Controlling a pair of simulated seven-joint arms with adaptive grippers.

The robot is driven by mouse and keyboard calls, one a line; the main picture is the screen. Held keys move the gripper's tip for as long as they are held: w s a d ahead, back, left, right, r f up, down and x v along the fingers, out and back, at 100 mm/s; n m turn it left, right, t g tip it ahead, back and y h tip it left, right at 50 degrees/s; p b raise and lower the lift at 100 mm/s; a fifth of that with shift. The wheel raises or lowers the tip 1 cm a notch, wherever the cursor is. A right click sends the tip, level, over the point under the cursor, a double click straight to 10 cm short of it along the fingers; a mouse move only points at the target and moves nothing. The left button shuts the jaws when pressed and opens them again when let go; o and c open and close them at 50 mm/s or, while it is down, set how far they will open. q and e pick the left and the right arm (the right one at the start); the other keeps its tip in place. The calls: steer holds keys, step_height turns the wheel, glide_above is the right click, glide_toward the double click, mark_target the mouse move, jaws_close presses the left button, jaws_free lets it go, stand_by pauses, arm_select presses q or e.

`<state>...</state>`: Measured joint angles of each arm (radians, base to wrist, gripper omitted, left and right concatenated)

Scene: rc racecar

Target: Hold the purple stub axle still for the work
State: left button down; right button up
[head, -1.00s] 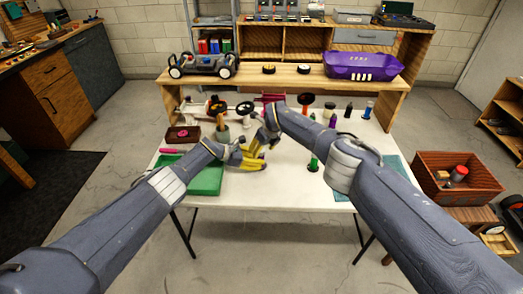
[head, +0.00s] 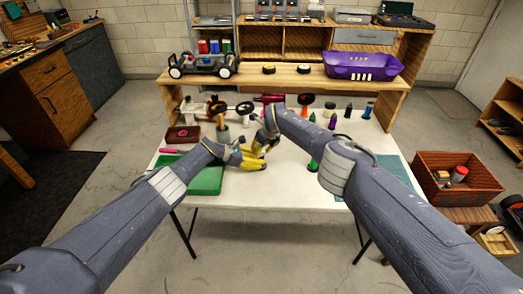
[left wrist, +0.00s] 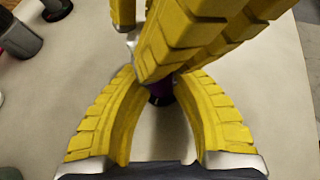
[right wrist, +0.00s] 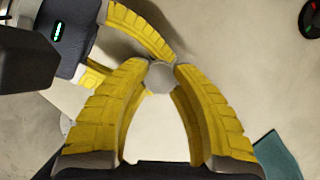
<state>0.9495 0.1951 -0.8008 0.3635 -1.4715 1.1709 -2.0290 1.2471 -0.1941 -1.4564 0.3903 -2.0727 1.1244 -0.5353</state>
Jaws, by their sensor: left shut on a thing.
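The purple stub axle shows as a small dark purple piece (left wrist: 160,92) between my left fingertips in the left wrist view; most of it is hidden behind yellow fingers. My left gripper (head: 256,158) is shut on it above the white table. My right gripper (head: 262,147) meets it from the other side, and its fingers cross above the left ones in the left wrist view. In the right wrist view, a light grey round piece (right wrist: 161,76) shows between the right fingertips (right wrist: 163,68). I cannot tell whether they grip it.
The white table (head: 270,190) holds a green mat (head: 207,182), a tool cup (head: 222,133) and several upright bottles or tools on the right. Behind are a wooden bench with a car chassis (head: 203,66) and a purple car body (head: 361,66). The table's front is clear.

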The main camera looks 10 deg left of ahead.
jaws_close()
steer(key=m+h, duration=0.1)
steer(key=m, duration=0.2)
steer(key=shift+s+m+t, duration=0.1)
steer(key=shift+m+t, duration=0.3)
steer(key=shift+f+m+h, duration=0.1)
steer(key=shift+m+h, duration=0.8)
steer(key=shift+m, duration=1.1)
steer(key=o, duration=0.9)
jaws_free()
steer(key=shift+a, duration=0.1)
